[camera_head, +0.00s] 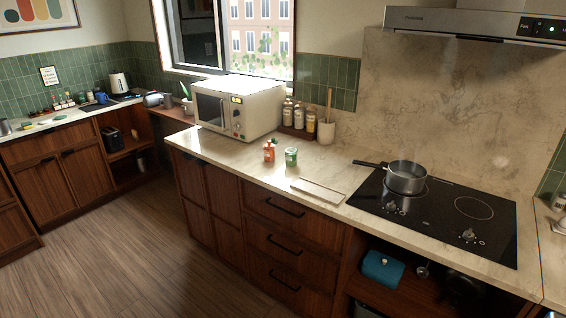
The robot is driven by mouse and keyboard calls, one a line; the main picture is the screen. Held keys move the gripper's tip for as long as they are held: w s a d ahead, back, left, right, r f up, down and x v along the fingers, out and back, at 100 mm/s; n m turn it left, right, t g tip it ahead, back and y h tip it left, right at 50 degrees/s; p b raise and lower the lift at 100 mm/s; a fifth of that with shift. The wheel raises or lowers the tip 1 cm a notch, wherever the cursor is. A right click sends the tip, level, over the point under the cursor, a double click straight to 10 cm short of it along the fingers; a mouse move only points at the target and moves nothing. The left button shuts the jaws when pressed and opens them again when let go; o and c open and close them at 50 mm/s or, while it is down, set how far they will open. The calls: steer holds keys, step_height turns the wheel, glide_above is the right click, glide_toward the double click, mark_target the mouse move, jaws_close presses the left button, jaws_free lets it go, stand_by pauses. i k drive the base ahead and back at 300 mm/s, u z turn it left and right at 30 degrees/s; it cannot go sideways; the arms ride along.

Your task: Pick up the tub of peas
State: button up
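A small green tub with a pale lid (291,156), which looks like the tub of peas, stands upright on the pale stone counter (240,158). Its label is too small to read. An orange-red bottle or pouch (269,150) stands just to its left, close beside it. My gripper and arm are not in this view.
A flat pale board (318,192) lies in front and right of the tub. A microwave (238,105) stands behind left. Jars (298,116) and a utensil crock (326,131) are behind. A saucepan (405,177) sits on the hob (440,212). The wooden floor (130,255) is clear.

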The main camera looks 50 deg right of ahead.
mark_target(291, 153)
steer(key=z, duration=0.15)
steer(key=i, duration=0.95)
steer(key=u, duration=0.1)
